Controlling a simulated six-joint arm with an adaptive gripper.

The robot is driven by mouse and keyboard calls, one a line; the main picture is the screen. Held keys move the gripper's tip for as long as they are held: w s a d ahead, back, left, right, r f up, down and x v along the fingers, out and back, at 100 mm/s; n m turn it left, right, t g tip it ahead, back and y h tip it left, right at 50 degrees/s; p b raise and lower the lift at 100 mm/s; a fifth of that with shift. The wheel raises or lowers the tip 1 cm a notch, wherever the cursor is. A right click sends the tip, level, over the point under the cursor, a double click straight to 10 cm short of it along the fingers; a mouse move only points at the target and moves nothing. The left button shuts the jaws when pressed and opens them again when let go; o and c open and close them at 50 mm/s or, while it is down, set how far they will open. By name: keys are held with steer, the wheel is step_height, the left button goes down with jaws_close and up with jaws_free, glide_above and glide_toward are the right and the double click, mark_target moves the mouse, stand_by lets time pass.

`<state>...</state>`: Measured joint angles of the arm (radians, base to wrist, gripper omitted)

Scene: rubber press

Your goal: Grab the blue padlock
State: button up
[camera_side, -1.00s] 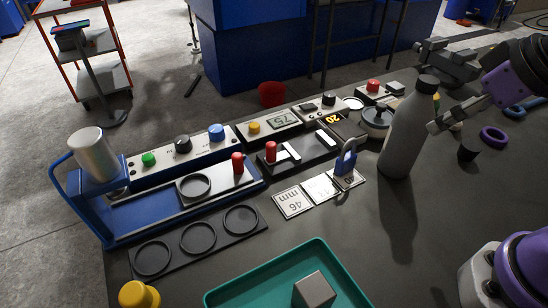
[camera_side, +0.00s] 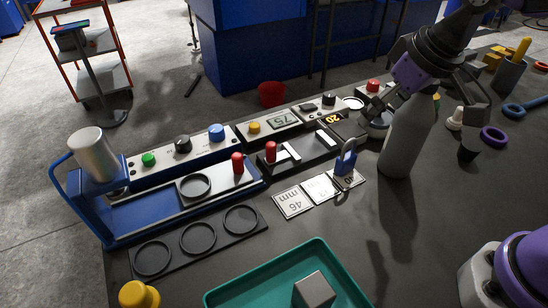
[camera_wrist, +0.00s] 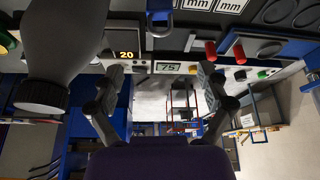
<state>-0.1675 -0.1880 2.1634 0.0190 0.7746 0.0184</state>
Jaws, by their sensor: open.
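The blue padlock (camera_side: 346,162) stands on the white number cards (camera_side: 320,187), on the rightmost card, left of the grey bottle (camera_side: 403,140). It shows partly at the top edge of the wrist view (camera_wrist: 159,6), cut off by the frame. My gripper (camera_wrist: 161,74) is open and empty, with its two fingers spread wide. In the side view my gripper (camera_side: 425,104) is up by the bottle's top, to the right of the padlock and higher. It partly covers the bottle's cap and is apart from the padlock.
The bottle stands close to the padlock and looms at left in the wrist view (camera_wrist: 65,40). Behind the cards is a black panel with a red-knobbed lever (camera_side: 271,150). A teal tray (camera_side: 222,296) with a grey block is in front.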

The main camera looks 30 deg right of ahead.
glide_toward(349, 157)
steer(key=x, duration=0.5)
steer(key=shift+s, duration=0.25)
steer(key=shift+w+x, duration=0.2)
steer(key=shift+x, duration=2.85)
steer(key=shift+r, duration=0.1)
steer(key=shift+c, duration=0.4)
steer(key=c, duration=1.2)
